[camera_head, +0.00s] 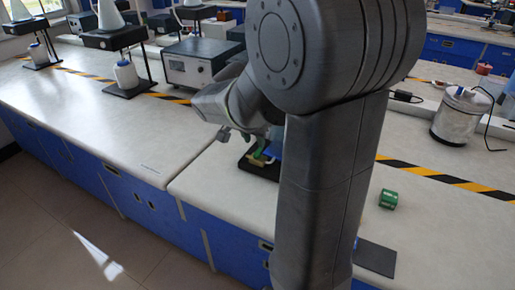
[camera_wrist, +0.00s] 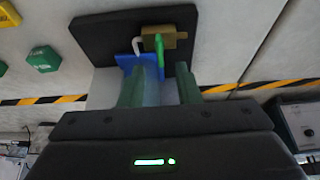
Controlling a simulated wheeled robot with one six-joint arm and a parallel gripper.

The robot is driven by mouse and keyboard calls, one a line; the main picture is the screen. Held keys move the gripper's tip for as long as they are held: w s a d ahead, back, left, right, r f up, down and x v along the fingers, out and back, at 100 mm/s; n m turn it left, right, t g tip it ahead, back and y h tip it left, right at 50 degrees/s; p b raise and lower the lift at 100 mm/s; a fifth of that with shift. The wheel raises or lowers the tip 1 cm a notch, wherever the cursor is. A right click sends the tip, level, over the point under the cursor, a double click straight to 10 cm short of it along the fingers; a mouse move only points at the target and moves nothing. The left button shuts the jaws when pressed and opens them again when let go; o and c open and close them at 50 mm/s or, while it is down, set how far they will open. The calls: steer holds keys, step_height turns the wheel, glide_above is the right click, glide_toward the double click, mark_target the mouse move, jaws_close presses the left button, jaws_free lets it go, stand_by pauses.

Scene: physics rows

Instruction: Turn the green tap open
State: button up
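The green tap handle (camera_wrist: 160,52) sits on a brass-coloured valve body (camera_wrist: 178,38), mounted on a black plate (camera_wrist: 95,28) on the bench. In the head view the green tap (camera_head: 259,147) shows just beyond my arm, partly hidden. My gripper (camera_wrist: 160,72) is open, its two fingers apart, pointing at the tap. The green handle shows between the fingertips, towards their far ends; I cannot tell whether they touch it. A blue piece (camera_wrist: 132,62) and a white hooked spout (camera_wrist: 138,47) are beside the valve, near the left finger.
A green block (camera_head: 388,199) lies on the bench to the right and also shows in the wrist view (camera_wrist: 44,57). A grey instrument box (camera_head: 200,63) stands behind. The left bench front is clear.

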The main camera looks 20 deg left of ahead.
mark_target(258, 150)
steer(key=x, duration=0.5)
jaws_close()
